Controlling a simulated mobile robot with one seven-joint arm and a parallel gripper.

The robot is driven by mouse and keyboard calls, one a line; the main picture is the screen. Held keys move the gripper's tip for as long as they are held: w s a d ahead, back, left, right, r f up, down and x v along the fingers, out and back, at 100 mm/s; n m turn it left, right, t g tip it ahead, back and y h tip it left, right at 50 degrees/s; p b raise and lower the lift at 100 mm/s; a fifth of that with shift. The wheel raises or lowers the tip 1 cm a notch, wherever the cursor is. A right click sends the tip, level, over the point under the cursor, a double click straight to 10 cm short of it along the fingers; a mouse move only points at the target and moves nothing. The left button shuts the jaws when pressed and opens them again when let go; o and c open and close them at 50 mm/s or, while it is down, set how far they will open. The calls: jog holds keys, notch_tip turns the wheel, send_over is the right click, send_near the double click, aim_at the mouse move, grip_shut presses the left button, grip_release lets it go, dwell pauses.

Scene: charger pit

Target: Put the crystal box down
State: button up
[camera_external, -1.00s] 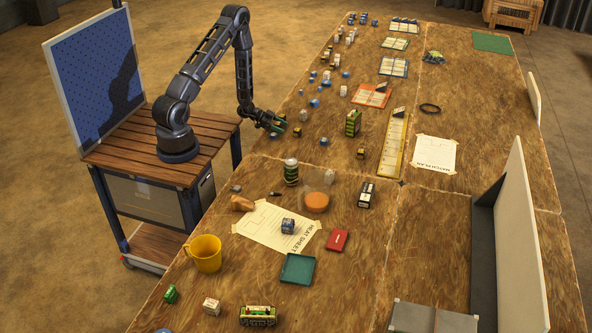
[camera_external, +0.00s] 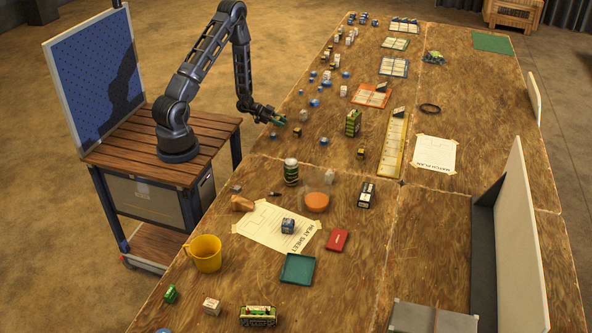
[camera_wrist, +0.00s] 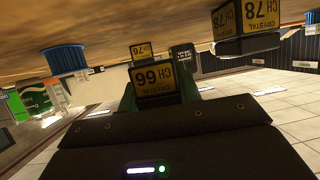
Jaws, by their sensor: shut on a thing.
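My gripper (camera_external: 279,119) is over the left edge of the long wooden table, at the end of my bent arm. In the wrist view its green fingers (camera_wrist: 157,90) are shut on a crystal box (camera_wrist: 155,80), black with a yellow label reading "CRYSTAL CH" and a number that looks like 66 or 99. In the external view the held box is too small to make out, and I cannot tell whether it touches the table. Another crystal box (camera_wrist: 240,25), marked CH 78, stands apart at the upper right of the wrist view.
Small yellow-black boxes (camera_external: 297,131) and a blue-capped piece (camera_external: 274,136) lie close to my gripper. A green-yellow box (camera_external: 353,123) stands further right. A yellow-edged rack (camera_external: 392,145), an orange-edged tray (camera_external: 371,95) and a yellow mug (camera_external: 205,253) are also on the table.

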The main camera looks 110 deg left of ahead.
notch_tip(320, 180, up, 17)
jog(key=w+d+m+h, duration=0.1)
jog(key=w+d, duration=0.8)
jog(key=w, duration=0.4)
jog(key=w+d+m+h, duration=0.1)
jog(key=w+d+h, duration=0.1)
jog(key=w+d, duration=0.9)
jog(key=w+d+r+m+h, duration=0.1)
jog(key=w+d, duration=0.5)
jog(key=d, duration=0.6)
jog(key=w+d+r+m+h, duration=0.1)
jog(key=w+d, duration=0.6)
jog(key=d, duration=0.6)
jog(key=shift+w+d+g, duration=0.2)
jog(key=shift+w+g, duration=0.05)
jog(key=shift+g, duration=0.05)
